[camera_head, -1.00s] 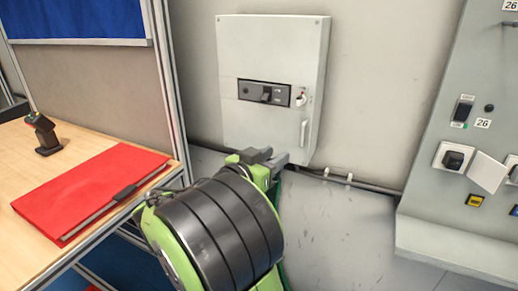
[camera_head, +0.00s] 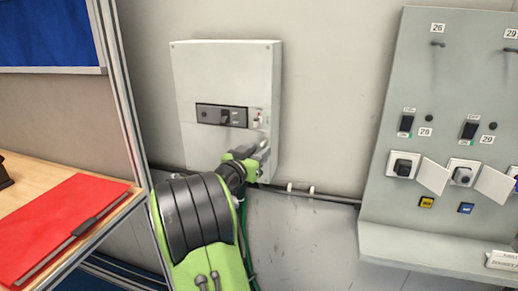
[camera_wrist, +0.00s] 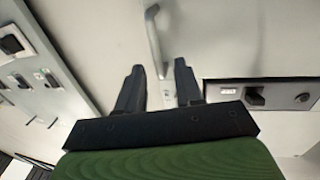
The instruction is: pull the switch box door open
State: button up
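The grey switch box (camera_head: 226,75) hangs on the wall in the head view, its door shut. A dark switch panel (camera_head: 222,115) sits across its front, and it also shows in the wrist view (camera_wrist: 262,95). The door's handle (camera_wrist: 153,40) is a slim light bar in the wrist view; in the head view my gripper largely covers it. My gripper (camera_head: 262,150) is at the door's lower right corner. In the wrist view my gripper (camera_wrist: 160,72) is open, with the handle's lower end between its fingertips. I cannot tell whether the fingers touch it.
A grey panel (camera_head: 440,60) with sockets and switches stands at the right. A table with a red folder (camera_head: 62,222) is at the left, beside a metal frame post (camera_head: 118,90). Cables (camera_head: 310,196) run along the wall below the box.

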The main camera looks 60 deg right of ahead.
jog(key=shift+d, duration=0.55)
grip_shut()
jog(key=shift+a, duration=0.15)
